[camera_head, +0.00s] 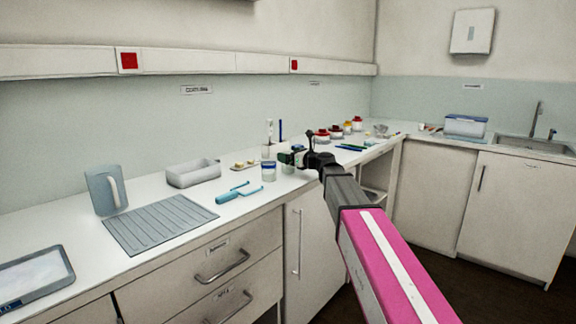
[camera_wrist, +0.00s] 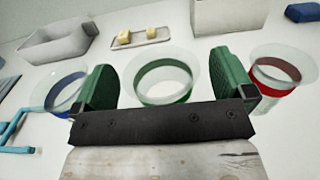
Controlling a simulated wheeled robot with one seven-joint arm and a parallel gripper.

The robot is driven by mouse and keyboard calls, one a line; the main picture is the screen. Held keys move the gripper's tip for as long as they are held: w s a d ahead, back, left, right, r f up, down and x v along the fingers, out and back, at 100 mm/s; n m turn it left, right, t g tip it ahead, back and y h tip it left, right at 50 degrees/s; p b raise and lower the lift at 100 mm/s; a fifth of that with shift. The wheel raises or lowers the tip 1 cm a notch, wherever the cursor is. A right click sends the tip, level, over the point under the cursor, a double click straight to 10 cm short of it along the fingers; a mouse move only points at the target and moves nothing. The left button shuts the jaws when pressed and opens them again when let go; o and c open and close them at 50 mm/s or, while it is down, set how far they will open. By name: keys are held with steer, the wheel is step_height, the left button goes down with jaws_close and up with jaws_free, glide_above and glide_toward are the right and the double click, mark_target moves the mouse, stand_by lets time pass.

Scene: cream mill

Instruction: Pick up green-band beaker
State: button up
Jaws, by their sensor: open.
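The green-band beaker (camera_wrist: 163,90) is a clear round vessel with a green ring. It stands upright in the middle of the wrist view, between and beyond my two green fingers. My gripper (camera_wrist: 163,72) is open and empty, with a finger on either side of the beaker in the picture. I cannot tell whether the fingers touch the glass.
A blue-band beaker (camera_wrist: 62,92) stands left and a red-band beaker (camera_wrist: 280,75) right, both close to my fingers. A grey tray (camera_head: 194,173), a turquoise-handled tool (camera_head: 238,194), a jug (camera_head: 106,190) and a ribbed mat (camera_head: 160,224) lie further left on the counter.

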steer(key=shift+w+a, duration=0.45)
steer(key=shift+a, duration=0.1)
steer(key=shift+c, duration=0.3)
steer(key=c, duration=0.8)
steer(key=shift+c, duration=0.2)
